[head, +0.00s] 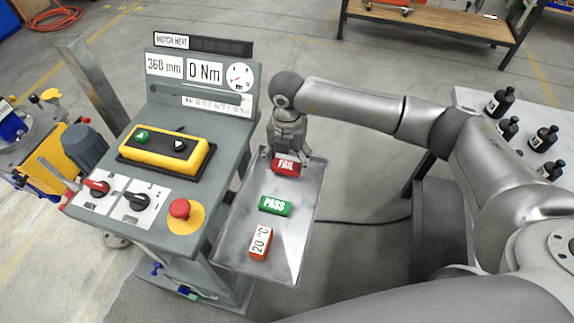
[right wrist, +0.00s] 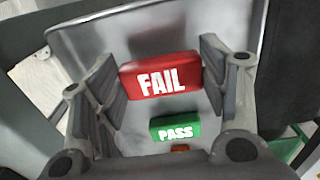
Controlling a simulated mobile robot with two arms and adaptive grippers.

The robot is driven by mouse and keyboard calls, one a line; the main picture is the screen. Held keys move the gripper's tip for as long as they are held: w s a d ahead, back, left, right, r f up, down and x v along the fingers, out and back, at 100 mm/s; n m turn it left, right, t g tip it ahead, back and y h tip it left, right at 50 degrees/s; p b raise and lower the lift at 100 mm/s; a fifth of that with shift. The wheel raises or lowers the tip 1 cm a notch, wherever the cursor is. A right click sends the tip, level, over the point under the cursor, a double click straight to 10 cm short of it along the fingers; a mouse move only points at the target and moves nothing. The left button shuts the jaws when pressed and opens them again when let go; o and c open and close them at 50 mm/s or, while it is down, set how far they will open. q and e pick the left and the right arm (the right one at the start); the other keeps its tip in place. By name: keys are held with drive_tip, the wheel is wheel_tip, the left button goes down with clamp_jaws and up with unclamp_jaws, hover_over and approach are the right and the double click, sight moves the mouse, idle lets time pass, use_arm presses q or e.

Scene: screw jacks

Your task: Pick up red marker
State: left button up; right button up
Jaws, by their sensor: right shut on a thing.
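The red marker (head: 286,168), a small block lettered FAIL, is at the far end of the metal tray (head: 240,235). My right gripper (head: 287,156) is over it from above and shut on it. In the right wrist view the red marker (right wrist: 160,76) sits between the two finger pads. I cannot tell whether it still touches the tray. A green PASS marker (head: 275,205) lies in the middle of the tray, and an orange-red 20 °C block (head: 261,243) lies nearer. My left gripper is not in view.
A grey control console (head: 222,160) stands left of the tray, with a yellow button box (head: 166,150) and a red stop button (head: 180,209). A table (head: 470,98) with several black bottles is at the right. A wooden-topped bench (head: 430,17) stands behind.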

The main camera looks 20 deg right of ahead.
drive_tip(key=s+a+r+b, duration=0.4)
drive_tip(key=s+r+b, duration=0.1)
drive_tip(key=s+r, duration=0.7)
drive_tip(key=s+d+f+m, duration=0.1)
drive_tip(key=d+f+m, duration=0.1)
drive_tip(key=m, duration=1.2)
drive_tip(key=s+d+f+m, duration=0.1)
drive_tip(key=d+f+m, duration=0.2)
drive_tip(key=m, duration=1.2)
drive_tip(key=shift+s+d+f, duration=0.15)
drive_tip(key=shift+d, duration=0.95)
